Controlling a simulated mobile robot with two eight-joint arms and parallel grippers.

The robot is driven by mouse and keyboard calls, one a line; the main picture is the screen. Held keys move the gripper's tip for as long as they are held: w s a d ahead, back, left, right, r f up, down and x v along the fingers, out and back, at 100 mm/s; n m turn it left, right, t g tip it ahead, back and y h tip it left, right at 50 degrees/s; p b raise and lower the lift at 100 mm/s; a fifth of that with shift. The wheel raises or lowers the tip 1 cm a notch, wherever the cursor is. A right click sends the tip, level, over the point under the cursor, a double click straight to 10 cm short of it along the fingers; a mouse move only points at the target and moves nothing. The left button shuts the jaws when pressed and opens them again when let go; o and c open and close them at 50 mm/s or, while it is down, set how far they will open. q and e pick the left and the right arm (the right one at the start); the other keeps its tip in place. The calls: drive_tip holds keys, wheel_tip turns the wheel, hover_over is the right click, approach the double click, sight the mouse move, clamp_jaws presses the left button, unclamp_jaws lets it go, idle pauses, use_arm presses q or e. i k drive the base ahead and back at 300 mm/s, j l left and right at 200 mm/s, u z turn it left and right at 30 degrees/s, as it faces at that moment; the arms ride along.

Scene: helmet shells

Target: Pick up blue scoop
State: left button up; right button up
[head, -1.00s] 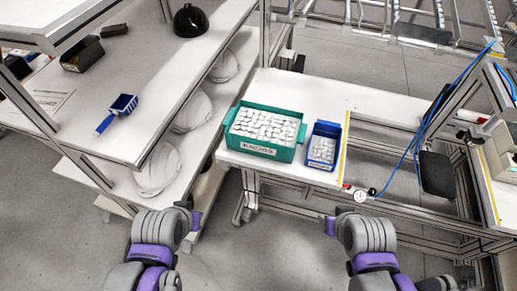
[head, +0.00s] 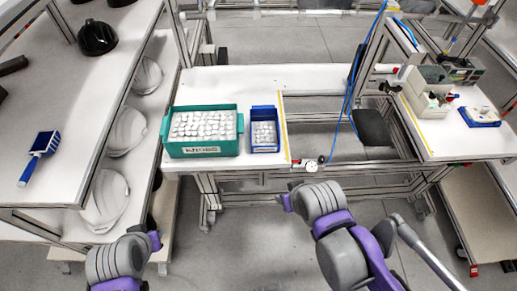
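The blue scoop (head: 42,150) lies on the white top of the left shelf unit (head: 85,110), near the left edge of the view. Its handle points toward the lower left. Nothing holds it. My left gripper (head: 156,241) is low in the view, in front of the shelf unit and apart from the scoop, to its lower right. My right gripper (head: 286,202) is in front of the middle table, far to the right of the scoop. Only small parts of both grippers show, so I cannot tell whether their fingers are open or shut.
A teal bin (head: 202,150) and a smaller blue bin (head: 264,147), both with white pieces, stand on the middle table (head: 210,82). A black helmet shell (head: 97,37) sits on the shelf top. White shells (head: 107,196) lie on the shelf below. Grey floor shows in front.

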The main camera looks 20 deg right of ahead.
sight(45, 141)
drive_tip(key=u, duration=1.3)
